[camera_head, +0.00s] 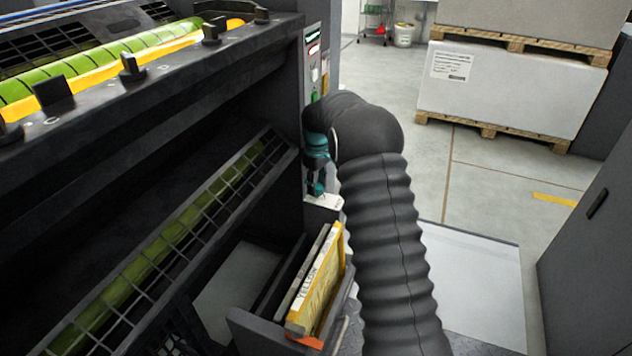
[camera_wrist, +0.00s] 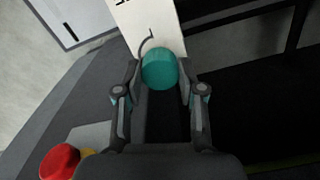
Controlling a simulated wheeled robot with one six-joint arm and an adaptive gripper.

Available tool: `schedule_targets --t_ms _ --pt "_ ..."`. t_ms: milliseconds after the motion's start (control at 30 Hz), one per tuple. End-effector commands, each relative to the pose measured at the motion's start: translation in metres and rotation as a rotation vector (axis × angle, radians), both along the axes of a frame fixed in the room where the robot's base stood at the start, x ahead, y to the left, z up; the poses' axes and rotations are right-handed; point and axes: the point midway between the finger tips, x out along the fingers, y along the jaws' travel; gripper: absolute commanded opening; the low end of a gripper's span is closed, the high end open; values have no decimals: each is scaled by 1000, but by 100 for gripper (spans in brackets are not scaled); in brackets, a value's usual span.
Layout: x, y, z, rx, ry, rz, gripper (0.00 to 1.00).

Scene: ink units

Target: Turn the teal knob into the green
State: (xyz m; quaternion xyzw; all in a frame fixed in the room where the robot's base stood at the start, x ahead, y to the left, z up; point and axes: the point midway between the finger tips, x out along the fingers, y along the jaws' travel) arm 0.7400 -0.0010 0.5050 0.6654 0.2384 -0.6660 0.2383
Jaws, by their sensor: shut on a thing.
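The teal knob (camera_wrist: 159,68) shows in the wrist view as a round teal face between my two fingertips. My gripper (camera_wrist: 160,78) is shut on it, with one finger at each side. A white plate (camera_wrist: 148,22) with a thin dark curved line lies just beyond the knob. No green zone can be made out on the part of the plate in view. In the head view my gripper (camera_head: 316,182) points down beside the machine's end post, over the small white plate (camera_head: 326,202). My arm and wrist hide part of this spot, and the knob's angle cannot be told.
A red button (camera_wrist: 60,162) sits at the lower left in the wrist view. The dark press with green rollers (camera_head: 105,60) fills the left. Pallet loads (camera_head: 510,85) stand behind; floor between is clear.

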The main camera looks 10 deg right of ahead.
Motion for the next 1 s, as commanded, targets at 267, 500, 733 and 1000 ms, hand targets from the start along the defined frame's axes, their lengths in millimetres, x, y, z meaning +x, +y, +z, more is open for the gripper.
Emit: schedule_targets --t_ms 267,500,733,1000 --pt "1 -1 1 -1 -3 171 4" --pt "1 -1 1 -2 -4 247 4" --pt "1 -1 1 -1 -5 268 4" --pt "1 -1 1 -2 -5 268 4"
